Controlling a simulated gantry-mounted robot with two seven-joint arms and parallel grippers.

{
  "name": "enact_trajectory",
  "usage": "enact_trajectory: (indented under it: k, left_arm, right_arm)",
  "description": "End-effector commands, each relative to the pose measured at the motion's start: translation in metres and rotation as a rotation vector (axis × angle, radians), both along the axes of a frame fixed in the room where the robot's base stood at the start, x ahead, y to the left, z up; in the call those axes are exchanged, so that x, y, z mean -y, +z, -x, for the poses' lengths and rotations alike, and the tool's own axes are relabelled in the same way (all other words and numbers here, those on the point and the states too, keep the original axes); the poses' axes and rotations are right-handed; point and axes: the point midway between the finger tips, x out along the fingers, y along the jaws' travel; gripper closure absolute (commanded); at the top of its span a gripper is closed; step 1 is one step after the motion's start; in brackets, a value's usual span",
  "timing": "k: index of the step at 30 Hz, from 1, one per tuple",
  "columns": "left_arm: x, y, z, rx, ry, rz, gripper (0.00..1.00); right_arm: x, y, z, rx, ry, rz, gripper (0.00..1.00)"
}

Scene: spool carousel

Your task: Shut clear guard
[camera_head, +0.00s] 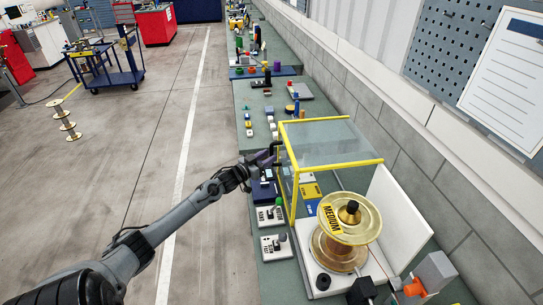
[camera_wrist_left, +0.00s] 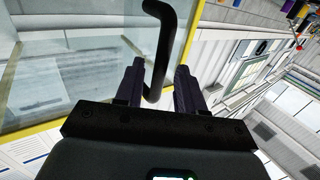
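The clear guard (camera_head: 331,144) is a see-through box with yellow edges, standing on the bench. A gold spool labelled MEDIUM (camera_head: 345,232) stands upright on a white base in front of it, largely outside the guard. The guard's black handle (camera_wrist_left: 156,55) shows in the left wrist view beside a clear panel. My left gripper (camera_head: 270,155) is at the guard's left side by this handle. In the left wrist view, its fingers (camera_wrist_left: 160,88) are apart, with the handle between them; contact is unclear. My right gripper is not in view.
A white upright panel (camera_head: 398,220) stands right of the spool. Small control boxes (camera_head: 270,215) line the bench's left edge. Several parts lie farther along the bench (camera_head: 255,95). A wall runs along the right. The floor at left is open, with a blue cart (camera_head: 118,77) farther off.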

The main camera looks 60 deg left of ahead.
Motion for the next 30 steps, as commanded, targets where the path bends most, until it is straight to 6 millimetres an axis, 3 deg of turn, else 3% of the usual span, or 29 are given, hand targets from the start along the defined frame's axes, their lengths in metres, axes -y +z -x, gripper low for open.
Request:
enact_trajectory:
  k: [9, 21, 29, 30]
  left_arm:
    - [-0.004, -0.001, -0.022, 0.000, -0.001, 0.002, 0.62]
    - [-0.004, 0.000, -0.026, 0.000, -0.001, 0.001, 0.62]
    - [-0.004, 0.000, -0.025, 0.000, -0.001, 0.001, 1.00]
    - [-0.004, 0.000, -0.025, 0.000, -0.001, 0.001, 1.00]
  right_arm:
    - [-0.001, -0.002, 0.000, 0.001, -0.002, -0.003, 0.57]
    - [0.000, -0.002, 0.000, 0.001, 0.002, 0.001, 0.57]
    - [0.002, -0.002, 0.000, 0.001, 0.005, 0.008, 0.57]
    - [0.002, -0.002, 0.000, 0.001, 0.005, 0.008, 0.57]
